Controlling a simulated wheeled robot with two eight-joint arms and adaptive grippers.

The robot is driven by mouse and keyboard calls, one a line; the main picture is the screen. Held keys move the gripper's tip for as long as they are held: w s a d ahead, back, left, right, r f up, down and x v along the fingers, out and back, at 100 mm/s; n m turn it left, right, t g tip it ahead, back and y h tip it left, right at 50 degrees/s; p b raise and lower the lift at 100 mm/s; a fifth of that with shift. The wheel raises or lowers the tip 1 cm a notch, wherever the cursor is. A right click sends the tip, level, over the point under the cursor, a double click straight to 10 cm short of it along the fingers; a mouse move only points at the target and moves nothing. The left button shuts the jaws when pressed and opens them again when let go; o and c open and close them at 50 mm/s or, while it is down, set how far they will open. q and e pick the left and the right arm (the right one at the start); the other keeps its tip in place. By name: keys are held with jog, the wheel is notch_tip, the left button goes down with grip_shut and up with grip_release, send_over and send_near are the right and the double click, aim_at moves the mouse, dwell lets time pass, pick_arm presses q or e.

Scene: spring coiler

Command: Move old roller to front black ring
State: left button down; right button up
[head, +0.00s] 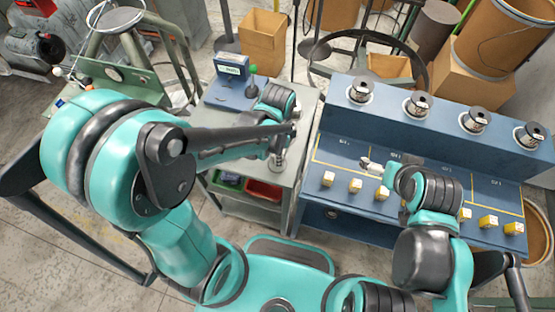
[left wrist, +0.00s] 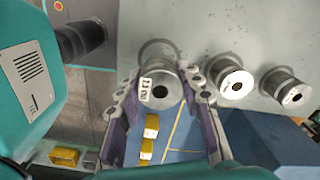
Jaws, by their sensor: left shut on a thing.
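In the left wrist view my left gripper (left wrist: 160,100) is shut on a silvery roller (left wrist: 159,90) with a dark centre hole and a small white label. In the head view my left gripper (head: 279,152) is over the grey cart, largely covered by my own arm. A dark ring shows partly behind the held roller; I cannot tell whether they touch. Which ring is the front black ring is unclear. My right gripper (head: 371,167) is above the blue bench, small and pale; its opening cannot be made out.
The blue bench (head: 335,150) carries several yellow boxes (head: 355,185) in a row and several spools (head: 417,104) on its raised back. A blue device (head: 232,88) stands on the grey cart (head: 305,105). Two more rollers (left wrist: 231,79) (left wrist: 287,88) are right of the held one.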

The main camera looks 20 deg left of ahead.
pick_arm(q)
notch_tip(320, 180, down, 4)
jog(key=shift+r+b, duration=0.15)
jog(key=shift+b, duration=0.7)
jog(key=shift+f, duration=0.25)
jog(key=c, duration=1)
grip_release()
jog(key=shift+r, duration=0.1)
